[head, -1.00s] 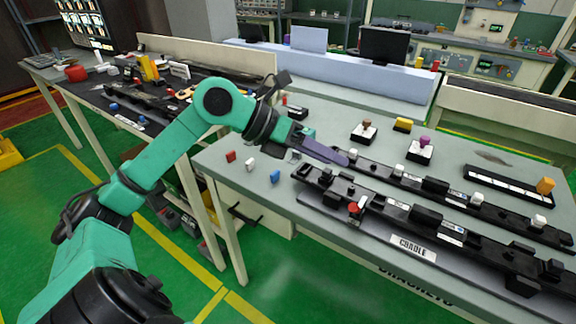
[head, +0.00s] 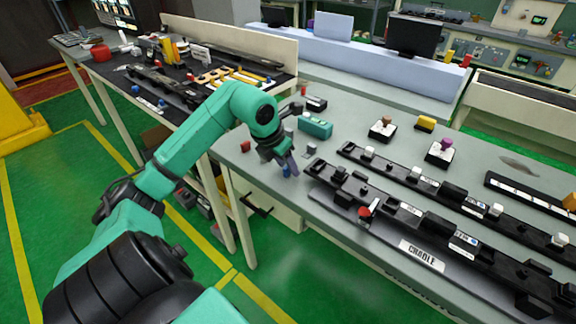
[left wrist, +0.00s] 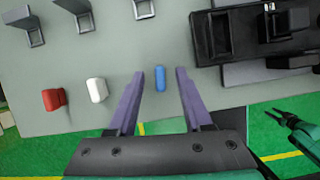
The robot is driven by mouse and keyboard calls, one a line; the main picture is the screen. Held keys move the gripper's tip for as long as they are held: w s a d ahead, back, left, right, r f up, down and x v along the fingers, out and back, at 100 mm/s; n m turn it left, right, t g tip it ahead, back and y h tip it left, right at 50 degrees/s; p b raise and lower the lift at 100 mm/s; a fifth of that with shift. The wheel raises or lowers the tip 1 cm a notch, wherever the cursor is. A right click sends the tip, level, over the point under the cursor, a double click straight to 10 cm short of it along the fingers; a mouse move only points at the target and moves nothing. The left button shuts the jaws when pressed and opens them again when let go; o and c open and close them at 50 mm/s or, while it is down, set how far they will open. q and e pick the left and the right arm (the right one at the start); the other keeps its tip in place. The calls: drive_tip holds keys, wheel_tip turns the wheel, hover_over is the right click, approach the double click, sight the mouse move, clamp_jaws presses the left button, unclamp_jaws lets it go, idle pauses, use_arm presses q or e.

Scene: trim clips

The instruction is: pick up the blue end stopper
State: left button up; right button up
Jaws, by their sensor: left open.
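The blue end stopper (left wrist: 160,78) lies on the grey bench top in the left wrist view. It sits between the spread fingers of my left gripper (left wrist: 158,93), with clear gaps on both sides. In the head view my left gripper (head: 289,168) points down over the bench's near left part, open and empty, and hides the stopper. Part of my right arm's gripper (left wrist: 281,110) shows at the right of the left wrist view.
A white piece (left wrist: 96,90) and a red piece (left wrist: 53,98) lie left of the stopper. The black cradle rail (left wrist: 218,40) stands to its right, close to the fingers. Grey brackets (left wrist: 78,12) stand beyond. The bench edge is close on the near side.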

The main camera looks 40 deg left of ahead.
use_arm(q)
drive_tip(key=shift+w+f, duration=0.2)
drive_tip(key=shift+f, duration=0.25)
clamp_jaws()
drive_tip(key=shift+r, duration=0.1)
wheel_tip(320, 180, up, 7)
drive_tip(key=shift+a, duration=0.1)
wheel_tip(320, 180, up, 13)
drive_tip(key=p, duration=0.3)
drive_tip(key=shift+p, duration=0.4)
